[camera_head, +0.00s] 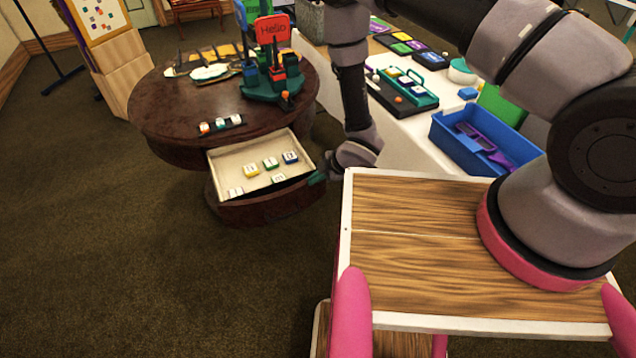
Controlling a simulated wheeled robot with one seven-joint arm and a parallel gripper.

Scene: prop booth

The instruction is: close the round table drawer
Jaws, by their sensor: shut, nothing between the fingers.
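The round table (165,110) is dark brown and stands left of centre. Its drawer (268,208) is pulled out toward me, with a cream inside and a curved dark front. Several small lettered tiles (251,171) lie in it. My gripper (318,179) is at the drawer's right front corner, its small green fingertips shut and empty. I cannot tell whether they touch the drawer. The rest of my gripper is partly hidden by my own arm.
A white-covered table (403,130) with a blue bin (478,150) stands to the right. The floor at left is clear.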

